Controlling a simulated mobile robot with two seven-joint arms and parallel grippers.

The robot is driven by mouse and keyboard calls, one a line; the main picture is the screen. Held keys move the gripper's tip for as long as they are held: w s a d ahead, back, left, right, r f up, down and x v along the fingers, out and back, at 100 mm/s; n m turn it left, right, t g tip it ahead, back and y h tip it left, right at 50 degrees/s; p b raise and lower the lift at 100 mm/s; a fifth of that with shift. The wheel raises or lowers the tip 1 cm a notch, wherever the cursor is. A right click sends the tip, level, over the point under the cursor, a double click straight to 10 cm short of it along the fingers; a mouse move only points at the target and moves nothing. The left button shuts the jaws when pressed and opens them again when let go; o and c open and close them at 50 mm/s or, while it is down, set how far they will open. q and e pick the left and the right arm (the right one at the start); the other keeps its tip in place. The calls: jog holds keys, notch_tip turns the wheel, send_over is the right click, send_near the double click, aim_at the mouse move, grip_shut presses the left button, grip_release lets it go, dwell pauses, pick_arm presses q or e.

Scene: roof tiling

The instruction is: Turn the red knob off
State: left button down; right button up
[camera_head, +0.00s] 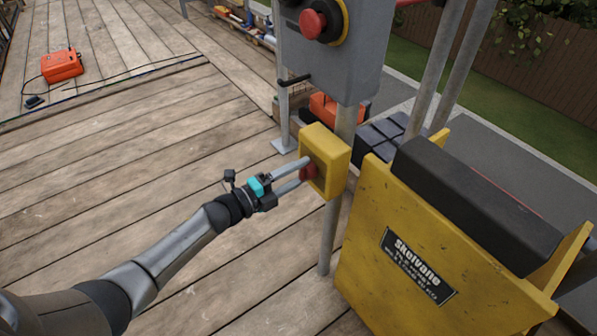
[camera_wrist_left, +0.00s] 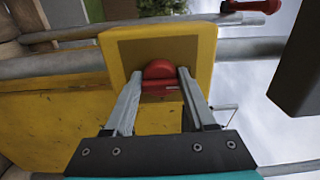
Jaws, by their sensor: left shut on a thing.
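The red knob (camera_head: 309,171) sits on the face of a yellow box (camera_head: 335,160) fixed to a grey pole. My left gripper (camera_head: 304,171) reaches in from the left and is shut on the knob. In the left wrist view the knob (camera_wrist_left: 159,77) shows between the two fingertips, against the yellow box (camera_wrist_left: 203,50). The fingers cover the knob's sides, and I cannot read its setting. My right gripper is in neither view.
A grey control box (camera_head: 355,60) with a red button (camera_head: 313,23) is above. A yellow metal carrier (camera_head: 400,250) with a black pad (camera_head: 475,205) stands at right. An orange case (camera_head: 62,66) lies on the wooden deck (camera_head: 130,130), which is largely clear at left.

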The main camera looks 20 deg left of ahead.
pick_arm(q)
jog(key=shift+c, duration=1.1)
grip_release()
jog(key=p+v, duration=0.3)
jog(key=v, duration=1.2)
jog(key=shift+a, duration=0.15)
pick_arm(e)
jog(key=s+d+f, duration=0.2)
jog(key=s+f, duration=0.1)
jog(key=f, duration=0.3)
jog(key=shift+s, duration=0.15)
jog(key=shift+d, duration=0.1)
